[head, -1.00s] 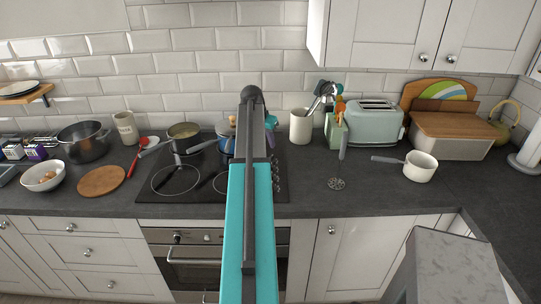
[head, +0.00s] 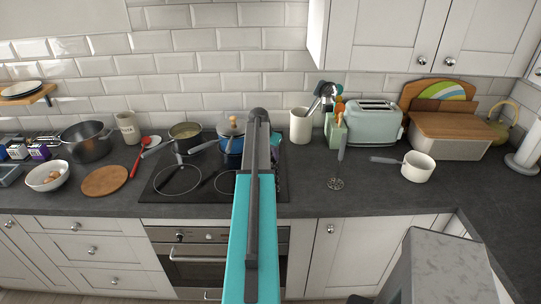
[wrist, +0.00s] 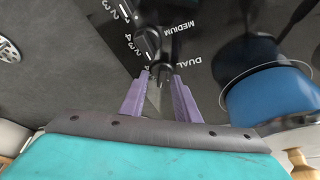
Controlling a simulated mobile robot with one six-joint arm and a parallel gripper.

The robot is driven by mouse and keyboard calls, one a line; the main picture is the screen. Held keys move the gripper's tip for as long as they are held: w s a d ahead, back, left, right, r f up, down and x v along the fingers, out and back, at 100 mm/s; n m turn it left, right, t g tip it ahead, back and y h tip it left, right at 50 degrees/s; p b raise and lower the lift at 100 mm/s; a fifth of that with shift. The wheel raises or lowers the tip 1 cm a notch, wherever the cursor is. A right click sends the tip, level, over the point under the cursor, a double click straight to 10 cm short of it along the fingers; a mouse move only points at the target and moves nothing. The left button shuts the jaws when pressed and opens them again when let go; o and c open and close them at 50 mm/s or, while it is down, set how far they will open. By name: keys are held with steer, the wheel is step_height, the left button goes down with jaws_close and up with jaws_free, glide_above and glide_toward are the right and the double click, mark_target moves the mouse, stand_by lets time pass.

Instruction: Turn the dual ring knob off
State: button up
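The dual ring knob (wrist: 160,73) is a small dark knob on the black hob (wrist: 215,35) in the wrist view, beside the printed word DUAL. Another dark knob (wrist: 146,40) with numbers around it stands just beyond, near the word MEDIUM. My gripper (wrist: 159,77) has purple fingers spread apart, with the dual ring knob between or just beyond their tips. I cannot tell whether they touch it. In the head view my arm hides the gripper and knobs; the hob (head: 153,195) shows to the left.
A blue pot (wrist: 270,95) stands close to the right of my gripper in the wrist view; it is also in the head view (head: 229,145). A pan (head: 185,133) is on the hob's back left. A slotted utensil (head: 336,184) and white saucepan (head: 418,167) lie right.

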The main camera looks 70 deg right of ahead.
steer(key=shift+f, duration=0.25)
steer(key=shift+c, duration=0.4)
steer(key=shift+d, duration=0.1)
jaws_close()
steer(key=shift+a, duration=0.45)
steer(key=shift+d, duration=0.25)
steer(key=shift+s+d, duration=0.1)
